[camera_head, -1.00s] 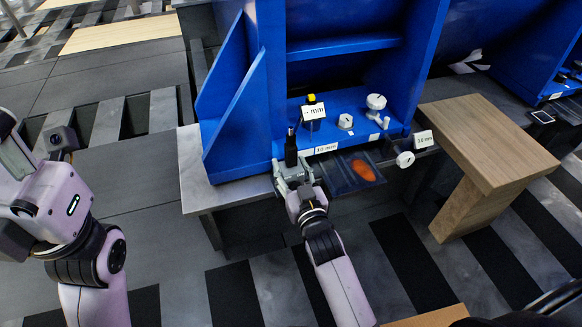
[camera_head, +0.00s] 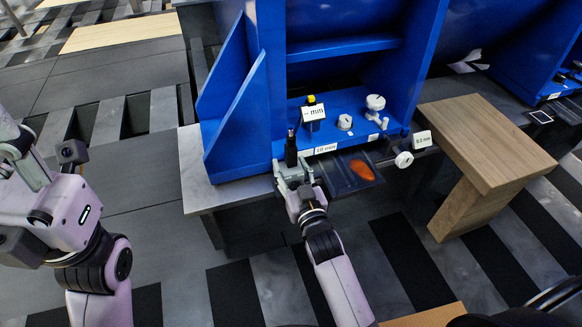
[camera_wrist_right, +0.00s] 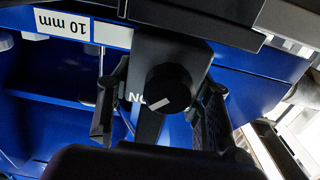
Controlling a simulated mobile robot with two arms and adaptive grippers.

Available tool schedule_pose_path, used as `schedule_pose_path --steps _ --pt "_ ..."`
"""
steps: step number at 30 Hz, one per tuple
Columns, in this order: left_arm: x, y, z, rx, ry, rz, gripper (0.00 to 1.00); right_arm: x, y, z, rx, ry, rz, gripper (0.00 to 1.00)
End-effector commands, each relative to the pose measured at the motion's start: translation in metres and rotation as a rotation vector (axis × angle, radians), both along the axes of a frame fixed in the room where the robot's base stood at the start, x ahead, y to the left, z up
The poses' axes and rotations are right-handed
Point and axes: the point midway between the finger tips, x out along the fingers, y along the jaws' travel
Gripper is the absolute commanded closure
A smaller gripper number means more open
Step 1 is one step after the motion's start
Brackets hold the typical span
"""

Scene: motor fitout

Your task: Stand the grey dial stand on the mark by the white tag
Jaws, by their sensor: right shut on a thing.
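The grey dial stand (camera_head: 291,150) shows in the head view as a slim dark upright thing at the front edge of the blue bench unit. My right gripper (camera_head: 294,176) is shut on it. In the right wrist view, a dark grey body (camera_wrist_right: 150,45) with a black round knob (camera_wrist_right: 168,88) sits between the fingers; lettering beside the knob is partly covered. The white tag (camera_head: 327,149), marked 10 mm, lies just right of the stand and also shows upside down in the wrist view (camera_wrist_right: 83,29). I cannot make out the mark or the stand's foot. My left gripper (camera_head: 22,150) is at the left edge, empty of anything visible.
A yellow-topped sign (camera_head: 313,113), a small white knob (camera_head: 345,122) and a white round-headed device (camera_head: 376,103) stand on the blue shelf. A dark tray (camera_head: 340,180) holds an orange thing (camera_head: 361,170). A 0.0 mm tag (camera_head: 422,140) and wooden table (camera_head: 488,140) are right.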

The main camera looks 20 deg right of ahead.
Motion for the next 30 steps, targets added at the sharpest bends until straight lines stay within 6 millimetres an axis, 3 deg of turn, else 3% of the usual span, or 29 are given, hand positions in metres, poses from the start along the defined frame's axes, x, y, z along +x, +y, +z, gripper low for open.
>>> schedule_pose_path --steps 29,30 --pt "-0.0011 0.0003 0.0009 -0.003 -0.009 0.0 0.6 0.0011 0.0003 -0.0041 0.002 -0.012 0.001 1.0" --pt "-0.0011 0.0002 0.0013 -0.003 -0.009 0.0 0.6 0.0011 0.0003 -0.004 0.002 -0.012 0.001 0.53"
